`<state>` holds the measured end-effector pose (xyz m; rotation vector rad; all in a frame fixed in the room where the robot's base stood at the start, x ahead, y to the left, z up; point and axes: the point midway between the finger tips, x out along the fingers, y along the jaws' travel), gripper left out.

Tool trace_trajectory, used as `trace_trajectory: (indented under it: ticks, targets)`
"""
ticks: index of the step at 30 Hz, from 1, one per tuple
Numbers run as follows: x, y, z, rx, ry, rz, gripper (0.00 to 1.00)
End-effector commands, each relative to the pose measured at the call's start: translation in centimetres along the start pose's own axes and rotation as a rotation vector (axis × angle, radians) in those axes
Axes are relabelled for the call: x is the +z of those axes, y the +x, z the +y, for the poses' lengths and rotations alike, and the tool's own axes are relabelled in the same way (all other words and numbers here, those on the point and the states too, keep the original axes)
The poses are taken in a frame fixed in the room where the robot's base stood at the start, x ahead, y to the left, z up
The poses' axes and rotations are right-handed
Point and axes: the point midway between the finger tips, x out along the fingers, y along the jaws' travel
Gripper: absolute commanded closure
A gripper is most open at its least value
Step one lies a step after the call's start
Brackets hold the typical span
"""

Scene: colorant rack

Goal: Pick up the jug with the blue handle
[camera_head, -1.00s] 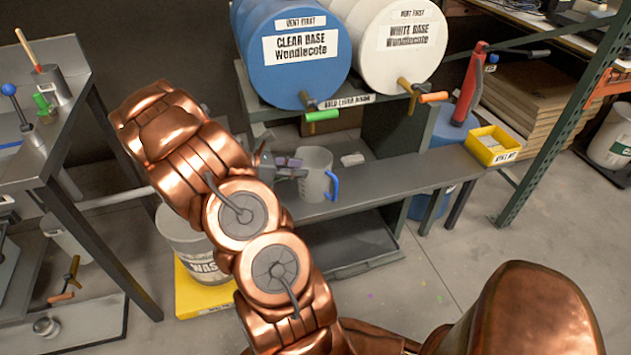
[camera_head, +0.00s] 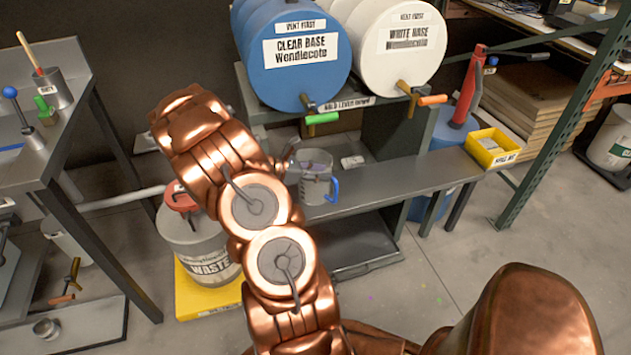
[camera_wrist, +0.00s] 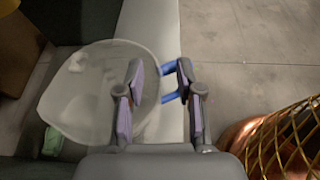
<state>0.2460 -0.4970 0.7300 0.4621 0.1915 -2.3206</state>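The translucent jug (camera_head: 313,190) with the blue handle (camera_head: 335,190) stands on the grey shelf below the drums. In the wrist view the jug (camera_wrist: 85,105) fills the left, and its handle (camera_wrist: 172,82) shows between my fingers. My gripper (camera_wrist: 160,78) is open. Its left finger overlaps the jug's rim and mouth; its right finger is just right of the handle. I cannot tell how deep the fingertips reach or whether they touch. In the head view my gripper (camera_head: 304,163) is at the jug, partly hidden by my arm.
The blue drum (camera_head: 293,85) and white drum (camera_head: 398,75) hang above, with taps over the shelf (camera_head: 400,178). A yellow bin (camera_head: 493,148) stands at the shelf's right. A waste bucket (camera_head: 200,250) stands below left on a yellow base.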

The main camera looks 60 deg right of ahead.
Motion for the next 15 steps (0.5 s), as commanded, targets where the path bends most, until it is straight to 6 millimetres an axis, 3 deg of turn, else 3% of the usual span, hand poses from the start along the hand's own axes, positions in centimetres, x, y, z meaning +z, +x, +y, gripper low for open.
trace_trajectory:
  ticks: [2,12,15]
  targets:
    - [0.01,-0.01,0.00,0.000,0.000,0.000,0.66]
    - [0.02,-0.03,-0.01,0.000,0.001,0.000,1.00]
    - [0.02,-0.02,-0.01,-0.001,0.000,0.000,1.00]
